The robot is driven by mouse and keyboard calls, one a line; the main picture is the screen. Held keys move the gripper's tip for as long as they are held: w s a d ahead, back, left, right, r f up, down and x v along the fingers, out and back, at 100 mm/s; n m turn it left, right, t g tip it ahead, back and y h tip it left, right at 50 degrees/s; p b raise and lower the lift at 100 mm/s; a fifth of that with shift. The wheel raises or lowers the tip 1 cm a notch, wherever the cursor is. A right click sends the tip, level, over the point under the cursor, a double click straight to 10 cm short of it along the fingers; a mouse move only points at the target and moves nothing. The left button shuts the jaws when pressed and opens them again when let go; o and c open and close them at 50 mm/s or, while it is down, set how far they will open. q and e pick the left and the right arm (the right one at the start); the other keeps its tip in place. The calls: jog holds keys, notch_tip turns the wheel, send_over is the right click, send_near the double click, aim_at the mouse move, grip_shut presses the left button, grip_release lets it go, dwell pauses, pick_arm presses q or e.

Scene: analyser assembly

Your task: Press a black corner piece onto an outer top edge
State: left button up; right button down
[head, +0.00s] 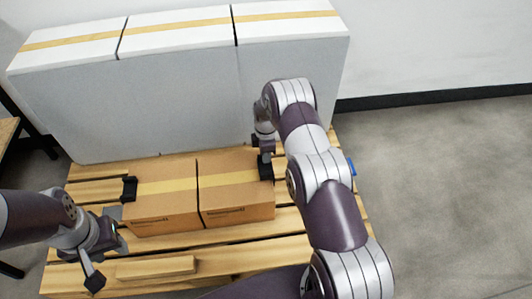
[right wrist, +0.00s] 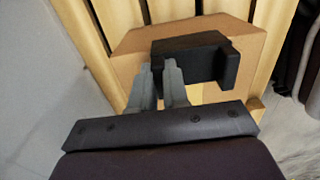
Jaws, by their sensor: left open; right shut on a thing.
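Two brown cardboard boxes with yellow tape, a left box (head: 160,208) and a right box (head: 236,203), stand side by side on a wooden pallet. One black corner piece (head: 129,189) sits at the left box's outer left top edge. My right gripper (right wrist: 170,66) is shut on another black corner piece (right wrist: 192,57), at the right box's outer right top edge; the held piece also shows in the head view (head: 265,168). I cannot tell whether it is fully seated. My left gripper (head: 106,248) is open and empty, left of the left box.
Tall grey blocks with white tops (head: 180,95) stand behind the boxes. A small wooden block (head: 155,267) lies at the front of the pallet (head: 225,256). A blue item (head: 351,167) shows beyond my right arm. The grey floor at right is clear.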

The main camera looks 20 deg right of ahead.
jog(key=shift+f+b, duration=0.75)
jog(key=shift+f, duration=0.45)
jog(key=shift+f+b, duration=0.35)
jog(key=shift+f, duration=0.05)
dwell(0.4)
jog(key=c, duration=1)
grip_release()
jog(key=shift+c, duration=0.2)
notch_tip(320, 180, up, 7)
jog(key=p, duration=0.5)
jog(key=shift+r+p, duration=0.1)
jog(key=shift+p, duration=0.2)
